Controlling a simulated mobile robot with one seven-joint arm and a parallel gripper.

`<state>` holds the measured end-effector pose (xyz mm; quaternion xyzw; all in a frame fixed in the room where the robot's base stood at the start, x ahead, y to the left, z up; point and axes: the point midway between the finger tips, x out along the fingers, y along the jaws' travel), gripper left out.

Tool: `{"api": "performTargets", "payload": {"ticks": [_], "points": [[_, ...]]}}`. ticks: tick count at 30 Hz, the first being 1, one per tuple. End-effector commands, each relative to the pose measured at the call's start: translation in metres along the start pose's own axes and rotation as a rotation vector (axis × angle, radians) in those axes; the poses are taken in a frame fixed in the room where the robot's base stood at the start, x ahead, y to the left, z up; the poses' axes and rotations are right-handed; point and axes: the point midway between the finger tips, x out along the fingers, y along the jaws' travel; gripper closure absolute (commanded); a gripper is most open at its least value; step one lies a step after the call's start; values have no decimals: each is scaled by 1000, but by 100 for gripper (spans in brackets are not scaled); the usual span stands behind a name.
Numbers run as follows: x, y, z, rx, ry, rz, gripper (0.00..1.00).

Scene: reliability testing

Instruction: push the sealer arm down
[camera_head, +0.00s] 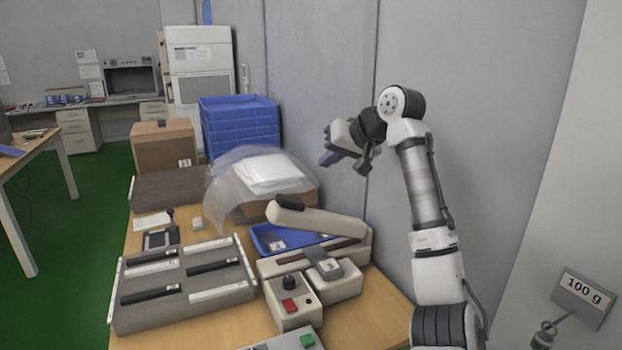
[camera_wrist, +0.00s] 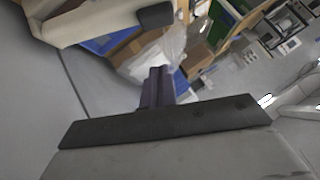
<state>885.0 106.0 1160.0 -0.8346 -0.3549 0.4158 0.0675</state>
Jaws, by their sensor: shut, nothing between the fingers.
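The sealer arm (camera_head: 322,222) is a long beige lever with a dark grip (camera_head: 290,202) at its left end. It is raised at the left, above the sealer's base (camera_head: 345,252), with a gap beneath it. In the wrist view, the beige arm (camera_wrist: 85,22) and its dark grip (camera_wrist: 156,15) show at the upper left. My gripper (camera_head: 328,158) is above and apart from the sealer arm, near the wall. Its dark fingers (camera_wrist: 157,86) are shut together with nothing between them.
A blue tray (camera_head: 265,237) lies behind the sealer. A control box (camera_head: 290,308) with a red button stands in front. A slotted grey rack (camera_head: 185,283) is at the left. A clear bag (camera_head: 232,180), a cardboard box (camera_head: 163,147) and stacked blue crates (camera_head: 240,125) stand behind.

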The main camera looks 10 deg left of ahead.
Motion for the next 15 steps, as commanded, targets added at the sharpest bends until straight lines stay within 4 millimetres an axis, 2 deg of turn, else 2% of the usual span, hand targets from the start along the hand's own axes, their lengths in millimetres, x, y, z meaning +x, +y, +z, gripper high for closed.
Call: {"api": "performTargets", "payload": {"ticks": [5,15], "points": [[27,-1,-1,0,-3,0,100],[98,-1,1,0,-2,1,100]]}}
